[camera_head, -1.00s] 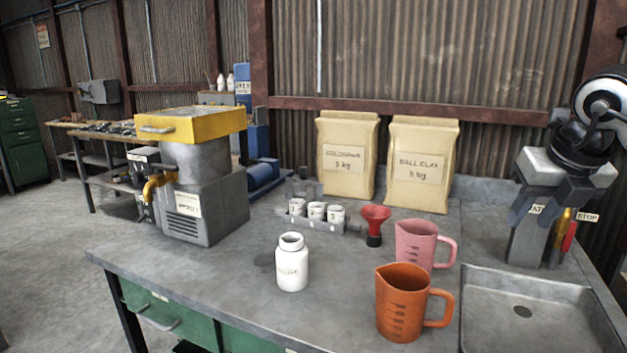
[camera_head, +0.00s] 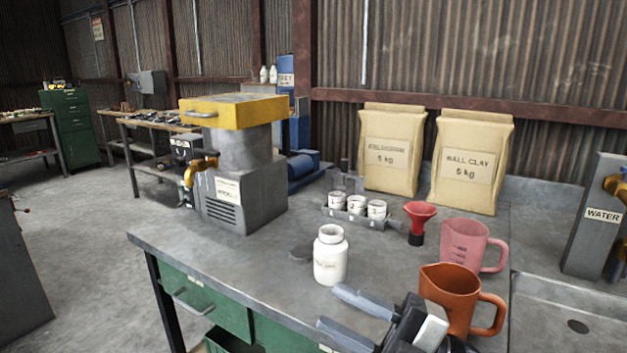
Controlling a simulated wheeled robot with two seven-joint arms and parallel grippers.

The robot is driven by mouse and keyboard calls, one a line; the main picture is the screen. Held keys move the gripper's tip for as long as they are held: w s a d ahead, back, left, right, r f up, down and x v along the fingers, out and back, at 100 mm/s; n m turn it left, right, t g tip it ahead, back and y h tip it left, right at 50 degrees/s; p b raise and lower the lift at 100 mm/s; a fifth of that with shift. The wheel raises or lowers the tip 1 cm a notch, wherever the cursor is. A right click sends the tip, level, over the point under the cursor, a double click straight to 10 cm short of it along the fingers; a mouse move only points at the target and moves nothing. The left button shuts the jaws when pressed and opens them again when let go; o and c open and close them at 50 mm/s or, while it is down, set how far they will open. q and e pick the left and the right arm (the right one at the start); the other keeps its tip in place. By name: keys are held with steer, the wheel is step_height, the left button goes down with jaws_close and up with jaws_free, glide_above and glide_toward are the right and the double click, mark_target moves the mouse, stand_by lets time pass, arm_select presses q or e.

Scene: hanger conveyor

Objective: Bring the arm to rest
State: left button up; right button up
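My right gripper (camera_head: 328,306) is low in the head view, above the front edge of the grey workbench (camera_head: 240,258). Its two grey fingers point left, stand apart, and hold nothing between them. It is in front of the white bottle (camera_head: 331,258) and to the left of the orange measuring jug (camera_head: 452,292), whose lower part it partly hides. My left gripper is not in view.
A pink jug (camera_head: 466,243), red funnel (camera_head: 418,217) and rack of small white jars (camera_head: 357,205) stand behind. The yellow-topped machine (camera_head: 240,165) is at left, two clay bags (camera_head: 393,150) at the back, the sink (camera_head: 560,315) at right. Floor is free at left.

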steer(key=w+d+f+m+t+h, duration=0.1)
steer(key=d+f+m+t+h, duration=0.3)
steer(key=f+m+t+h, duration=0.75)
steer(key=s+d+f+m+g+h, duration=0.2)
steer(key=s+f+m+g, duration=0.2)
steer(key=f, duration=0.5)
steer(key=s+d+f+m+g+h+b, duration=0.1)
steer(key=s+d+f+m+g+h, duration=0.2)
steer(key=s+f+m, duration=0.5)
steer(key=shift+s+d+f+m+g, duration=0.3)
steer(key=shift+f+m+g, duration=0.25)
steer(key=shift+m+g, duration=0.5)
